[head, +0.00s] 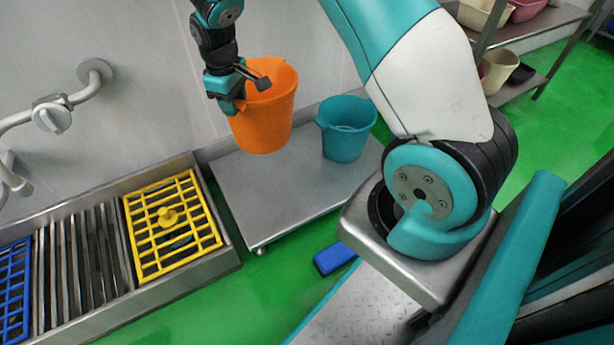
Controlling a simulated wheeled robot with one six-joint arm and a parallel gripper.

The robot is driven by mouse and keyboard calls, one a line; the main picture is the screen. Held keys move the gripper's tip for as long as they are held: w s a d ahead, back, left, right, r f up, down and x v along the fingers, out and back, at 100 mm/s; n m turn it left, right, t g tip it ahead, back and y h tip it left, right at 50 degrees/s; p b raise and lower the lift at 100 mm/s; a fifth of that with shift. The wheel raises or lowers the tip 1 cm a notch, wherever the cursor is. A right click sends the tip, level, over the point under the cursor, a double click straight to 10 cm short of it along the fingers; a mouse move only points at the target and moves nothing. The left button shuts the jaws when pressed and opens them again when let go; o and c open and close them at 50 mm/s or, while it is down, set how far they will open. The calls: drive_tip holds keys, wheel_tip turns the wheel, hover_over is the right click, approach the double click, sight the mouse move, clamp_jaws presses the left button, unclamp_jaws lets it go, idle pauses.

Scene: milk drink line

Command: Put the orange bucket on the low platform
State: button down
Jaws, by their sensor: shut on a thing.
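The orange bucket (264,122) hangs upright in my gripper (243,88) in the head view. My gripper is shut on the bucket's left rim side. The low platform (265,194) is a bare grey metal plate on short feet against the wall. The bucket appears above the platform's back left part; the height of the gap under it is hard to tell. The bucket's inside is mostly hidden by its rim and the gripper.
A teal bucket (346,130) stands on the platform's back right. A metal drain with a yellow grate (172,226) and a blue grate (14,286) lies to the left. A blue block (334,258) is on the green floor. Wall pipes are at left, a shelf at upper right.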

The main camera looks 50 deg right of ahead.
wheel_tip(320, 180, down, 26)
drive_tip(key=w+b, duration=0.1)
drive_tip(key=b, duration=1.5)
drive_tip(key=shift+w+d+f+n+b, duration=0.2)
drive_tip(key=shift+w+d+n+b, duration=0.1)
drive_tip(key=shift+w+n, duration=0.1)
drive_tip(key=c, duration=0.7)
unclamp_jaws()
drive_tip(key=shift+s, duration=0.1)
drive_tip(key=shift+c, duration=0.2)
drive_tip(key=shift+o, duration=0.3)
drive_tip(key=shift+r, duration=0.1)
drive_tip(key=s+a+r+y+p, duration=0.1)
drive_tip(key=s+a+r+p, duration=0.2)
drive_tip(key=r, duration=0.7)
drive_tip(key=s+a+r+p, duration=0.2)
drive_tip(key=a+r+p, duration=0.2)
drive_tip(key=r, duration=0.6)
drive_tip(key=s+a+r+y, duration=0.1)
drive_tip(key=s+a+r, duration=0.2)
drive_tip(key=s, duration=0.5)
drive_tip(key=s+a+r+n+y, duration=0.1)
drive_tip(key=s+a+r, duration=0.3)
drive_tip(key=s, duration=0.5)
drive_tip(key=s+a+r+y, duration=0.2)
drive_tip(key=s+a+r, duration=0.1)
drive_tip(key=s+r, duration=0.4)
drive_tip(key=shift+s+a, duration=0.4)
drive_tip(key=shift+s, duration=0.7)
